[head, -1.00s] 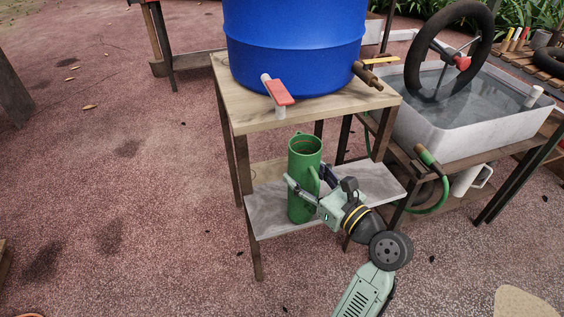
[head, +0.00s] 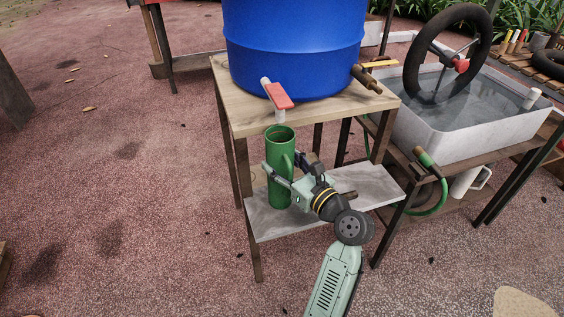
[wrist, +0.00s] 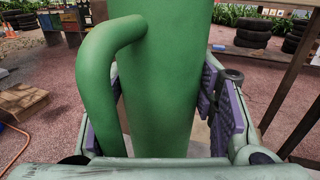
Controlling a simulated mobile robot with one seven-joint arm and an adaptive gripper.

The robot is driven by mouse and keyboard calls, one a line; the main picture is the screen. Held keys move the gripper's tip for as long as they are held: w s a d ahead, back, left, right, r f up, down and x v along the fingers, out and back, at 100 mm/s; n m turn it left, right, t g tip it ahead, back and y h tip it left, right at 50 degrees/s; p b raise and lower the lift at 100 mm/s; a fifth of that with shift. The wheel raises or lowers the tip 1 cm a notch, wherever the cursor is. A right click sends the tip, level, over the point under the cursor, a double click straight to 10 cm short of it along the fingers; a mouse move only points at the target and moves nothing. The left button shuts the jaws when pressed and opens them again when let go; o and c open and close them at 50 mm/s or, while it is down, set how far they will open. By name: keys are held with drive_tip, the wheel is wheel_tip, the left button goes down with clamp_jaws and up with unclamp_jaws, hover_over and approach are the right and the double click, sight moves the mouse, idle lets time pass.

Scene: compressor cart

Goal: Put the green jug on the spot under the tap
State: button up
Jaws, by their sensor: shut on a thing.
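The green jug (head: 279,169) is upright at the lower shelf (head: 349,192) of the wooden stand, almost directly below the tap (head: 277,95) with the red lever on the blue barrel. I cannot tell whether its base touches the shelf. My gripper (head: 283,179) is shut on the jug from its right side. In the wrist view the jug (wrist: 165,80) stands between my finger pads, with its handle toward the camera.
The blue barrel (head: 294,45) stands on the wooden top (head: 235,110) above the jug. The stand's legs flank the shelf. A grey water basin (head: 450,138) with a tyre and a green hose (head: 432,205) are on the right. The shelf's right part is clear.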

drive_tip(key=shift+f, duration=0.15)
drive_tip(key=o, duration=1.2)
drive_tip(key=shift+r, duration=0.2)
drive_tip(key=v, duration=1.2)
drive_tip(key=shift+b, duration=0.4)
